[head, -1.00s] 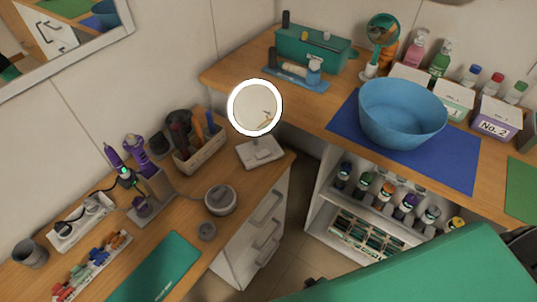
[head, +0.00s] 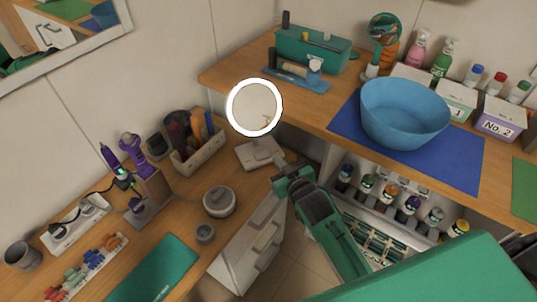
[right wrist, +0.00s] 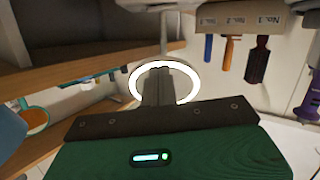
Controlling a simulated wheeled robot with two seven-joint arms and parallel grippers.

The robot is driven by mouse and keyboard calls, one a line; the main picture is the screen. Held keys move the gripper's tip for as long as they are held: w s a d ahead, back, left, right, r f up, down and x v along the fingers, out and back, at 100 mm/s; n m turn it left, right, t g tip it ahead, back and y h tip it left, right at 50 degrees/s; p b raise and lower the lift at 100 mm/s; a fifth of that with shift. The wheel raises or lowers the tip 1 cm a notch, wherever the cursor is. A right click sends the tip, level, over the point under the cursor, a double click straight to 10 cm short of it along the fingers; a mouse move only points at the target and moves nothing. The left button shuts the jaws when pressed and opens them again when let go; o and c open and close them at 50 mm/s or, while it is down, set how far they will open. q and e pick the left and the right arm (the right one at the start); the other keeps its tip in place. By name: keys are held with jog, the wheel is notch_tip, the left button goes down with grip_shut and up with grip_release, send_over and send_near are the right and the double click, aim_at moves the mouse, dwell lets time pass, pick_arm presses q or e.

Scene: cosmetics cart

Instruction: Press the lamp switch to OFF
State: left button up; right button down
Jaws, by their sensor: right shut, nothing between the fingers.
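The lamp is a round mirror with a glowing white ring (head: 254,107) on a pale square base (head: 258,153), standing at the right end of the left counter. The ring is lit. My right gripper (head: 279,160) is shut and empty, its tip at the right edge of the lamp base; I cannot tell whether it touches. In the right wrist view the closed fingers (right wrist: 158,84) overlap the glowing ring (right wrist: 189,84). The switch itself is too small to make out or is hidden. My left gripper is not in view.
A blue bowl (head: 403,113) sits on a blue mat on the right counter, above shelves of bottles.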

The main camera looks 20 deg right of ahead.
jog(key=p, duration=0.1)
send_over(268, 160)
jog(key=shift+a+f, duration=0.25)
jog(key=shift+f, duration=0.95)
jog(key=f, duration=0.3)
jog(key=shift+d+p, duration=0.2)
jog(key=shift+p, duration=0.1)
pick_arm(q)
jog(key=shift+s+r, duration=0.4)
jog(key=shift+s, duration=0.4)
pick_arm(e)
jog(key=shift+d+f, duration=0.1)
jog(key=shift+f, duration=0.5)
jog(key=shift+s, duration=0.1)
